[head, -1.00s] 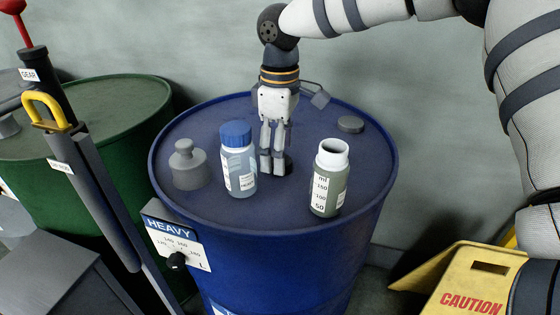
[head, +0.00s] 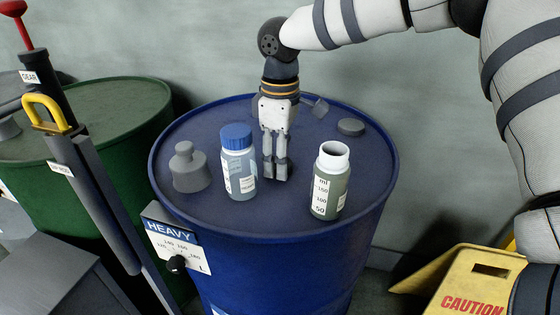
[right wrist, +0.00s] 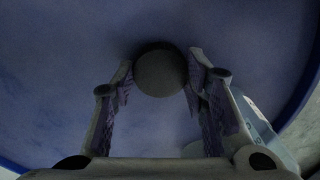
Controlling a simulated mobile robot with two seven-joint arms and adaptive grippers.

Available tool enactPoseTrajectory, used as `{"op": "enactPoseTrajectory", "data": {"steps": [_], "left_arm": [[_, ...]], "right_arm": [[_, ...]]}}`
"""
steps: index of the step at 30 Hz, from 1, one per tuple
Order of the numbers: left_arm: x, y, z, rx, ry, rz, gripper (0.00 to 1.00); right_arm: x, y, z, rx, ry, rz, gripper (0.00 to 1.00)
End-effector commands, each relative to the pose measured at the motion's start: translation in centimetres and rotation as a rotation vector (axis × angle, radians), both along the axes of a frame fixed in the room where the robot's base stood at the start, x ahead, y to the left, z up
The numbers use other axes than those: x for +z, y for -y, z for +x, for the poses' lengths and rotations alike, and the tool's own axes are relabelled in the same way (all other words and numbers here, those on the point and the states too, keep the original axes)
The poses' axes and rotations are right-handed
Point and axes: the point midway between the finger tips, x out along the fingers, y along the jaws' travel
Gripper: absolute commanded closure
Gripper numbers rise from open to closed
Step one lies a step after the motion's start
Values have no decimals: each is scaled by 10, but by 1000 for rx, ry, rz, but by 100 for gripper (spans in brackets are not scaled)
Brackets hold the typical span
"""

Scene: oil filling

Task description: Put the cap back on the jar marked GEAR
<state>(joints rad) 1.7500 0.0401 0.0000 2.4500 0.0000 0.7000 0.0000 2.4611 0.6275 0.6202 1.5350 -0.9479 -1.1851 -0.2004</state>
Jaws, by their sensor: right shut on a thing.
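An open jar (head: 330,182) with a white neck, ml marks and grey-green contents stands upright on the blue drum (head: 250,215); no GEAR mark is readable on it. A second jar (head: 240,175) with a blue cap (head: 236,137) stands to its left. My right gripper (head: 275,175) points down at the drum top between and behind the two jars. In the right wrist view, its fingers (right wrist: 160,85) are shut on a dark round cap (right wrist: 160,72), close to the drum top. The fingers hide the cap in the head view. My left gripper is out of view.
A grey knobbed weight-like piece (head: 190,170) stands at the drum's left. A flat grey disc (head: 350,127) lies at the back right. A green drum (head: 110,125) and a pump with a GEAR tag (head: 30,77) are at left. A yellow CAUTION piece (head: 470,285) is at lower right.

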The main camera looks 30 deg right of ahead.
Motion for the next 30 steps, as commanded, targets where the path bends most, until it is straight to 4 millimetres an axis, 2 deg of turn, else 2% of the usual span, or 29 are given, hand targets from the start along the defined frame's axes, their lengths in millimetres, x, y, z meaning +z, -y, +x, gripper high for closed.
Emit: {"op": "enactPoseTrajectory", "data": {"steps": [2, 12, 15, 19, 27, 28, 30], "left_arm": [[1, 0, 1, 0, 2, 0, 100], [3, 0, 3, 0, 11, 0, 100], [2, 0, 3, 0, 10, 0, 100], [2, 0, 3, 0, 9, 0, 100], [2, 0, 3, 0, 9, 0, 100], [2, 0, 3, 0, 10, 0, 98], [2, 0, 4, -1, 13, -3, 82]], "right_arm": [[7, 0, 1, 0, 3, -2, 69], [79, 0, 0, -1, 3, -1, 69], [92, 0, 0, -1, 1, -1, 69], [99, 0, 0, -1, -1, 1, 69], [100, 0, 0, 0, -1, 0, 69], [100, 0, 0, 0, -1, 0, 69], [100, -1, 0, 1, -1, 1, 69]]}}
